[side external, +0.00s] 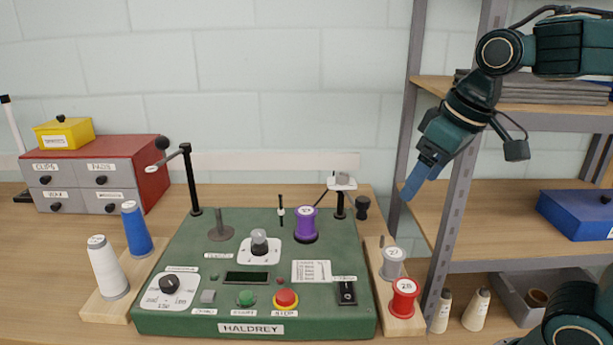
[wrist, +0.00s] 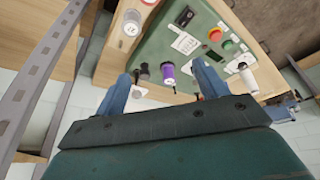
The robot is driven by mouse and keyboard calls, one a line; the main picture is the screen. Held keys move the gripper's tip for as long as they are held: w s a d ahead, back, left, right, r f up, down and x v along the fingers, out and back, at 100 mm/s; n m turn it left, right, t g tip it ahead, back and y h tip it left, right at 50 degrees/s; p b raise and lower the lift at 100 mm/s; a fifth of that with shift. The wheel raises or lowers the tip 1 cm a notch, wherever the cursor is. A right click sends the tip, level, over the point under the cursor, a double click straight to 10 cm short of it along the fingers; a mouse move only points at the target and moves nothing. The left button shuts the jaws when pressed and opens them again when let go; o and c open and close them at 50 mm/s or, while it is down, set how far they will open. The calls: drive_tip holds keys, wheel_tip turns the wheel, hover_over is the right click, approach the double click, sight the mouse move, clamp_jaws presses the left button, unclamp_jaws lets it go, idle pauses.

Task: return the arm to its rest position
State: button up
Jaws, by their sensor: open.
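My gripper (side external: 413,186) is raised at the right, in front of the shelf upright and above the wooden spool block at the machine's right. In the wrist view my gripper (wrist: 163,84) shows two blue fingers spread apart with nothing between them. The green machine (side external: 255,329) stands on the bench, well below and left of my gripper in the side view. A purple spool (side external: 305,226) stands upright on the machine's rear right; it also shows in the wrist view (wrist: 168,75), farther off beyond the fingers.
A grey spool (side external: 392,265) and a red spool (side external: 404,300) sit on the right block. White (side external: 107,270) and blue (side external: 137,232) spools stand at the left. The metal shelf rack (side external: 463,170) stands close behind my arm. Air above the machine is mostly free.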

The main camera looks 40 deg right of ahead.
drive_tip(key=s+f+t, duration=0.1)
drive_tip(key=s+f, duration=0.3)
drive_tip(key=s, duration=0.4)
drive_tip(key=shift+f, duration=0.35)
